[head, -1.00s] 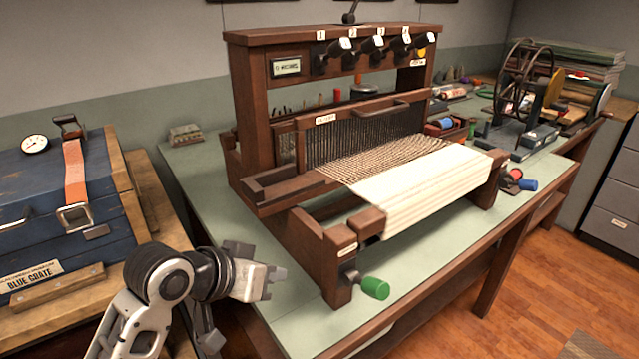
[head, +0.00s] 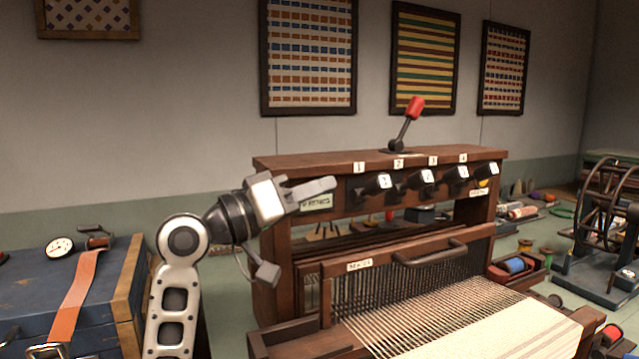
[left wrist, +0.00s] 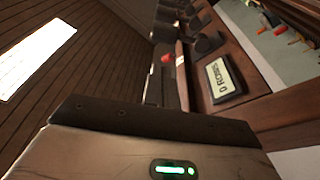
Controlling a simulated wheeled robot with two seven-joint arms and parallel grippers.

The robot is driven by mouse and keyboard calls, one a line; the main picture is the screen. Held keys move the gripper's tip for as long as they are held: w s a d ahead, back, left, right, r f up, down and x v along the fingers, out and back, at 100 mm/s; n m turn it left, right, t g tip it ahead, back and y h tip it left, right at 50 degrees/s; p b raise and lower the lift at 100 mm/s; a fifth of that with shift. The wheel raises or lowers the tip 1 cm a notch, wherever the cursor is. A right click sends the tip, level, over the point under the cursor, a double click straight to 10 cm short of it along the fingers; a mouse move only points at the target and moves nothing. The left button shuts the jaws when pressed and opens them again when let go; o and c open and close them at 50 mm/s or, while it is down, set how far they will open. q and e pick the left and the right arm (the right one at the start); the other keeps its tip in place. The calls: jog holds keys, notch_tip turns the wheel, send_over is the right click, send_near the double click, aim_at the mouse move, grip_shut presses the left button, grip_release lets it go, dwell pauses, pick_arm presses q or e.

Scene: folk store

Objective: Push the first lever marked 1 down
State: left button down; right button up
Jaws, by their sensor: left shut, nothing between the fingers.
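The loom (head: 300,160) has a row of dark levers under its top beam, with white number tags above them. The lever under tag 1 (head: 366,188) is the leftmost; it sticks out toward me with a pale end. My left gripper (head: 328,186) is shut and empty, raised at the beam's left end. Its fingertips point right, just left of the first lever in the picture; I cannot tell whether they touch it. In the left wrist view, the label plate (left wrist: 224,79) is close, with dark levers above it; their numbers are not readable there. My right gripper is not in view.
A red-handled lever (head: 414,108) stands on top of the loom. Other numbered levers (head: 420,179) sit close by to the right. A blue crate (head: 60,290) with an orange strap is at lower left. Framed weavings hang on the wall behind.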

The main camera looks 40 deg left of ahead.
aim_at(370, 189)
pick_arm(q)
jog(key=p+x, duration=0.1)
jog(key=x, duration=0.5)
jog(key=shift+w+d+p, duration=0.15)
jog(key=shift+w+p, duration=0.15)
jog(key=shift+w, duration=0.05)
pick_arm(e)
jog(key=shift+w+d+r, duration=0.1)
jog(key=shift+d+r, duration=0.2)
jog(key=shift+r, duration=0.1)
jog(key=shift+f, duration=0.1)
pick_arm(q)
jog(key=shift+s+d+f+m+b, duration=0.1)
jog(key=shift+d+f+m+b, duration=0.05)
jog(key=shift+m+b, duration=0.4)
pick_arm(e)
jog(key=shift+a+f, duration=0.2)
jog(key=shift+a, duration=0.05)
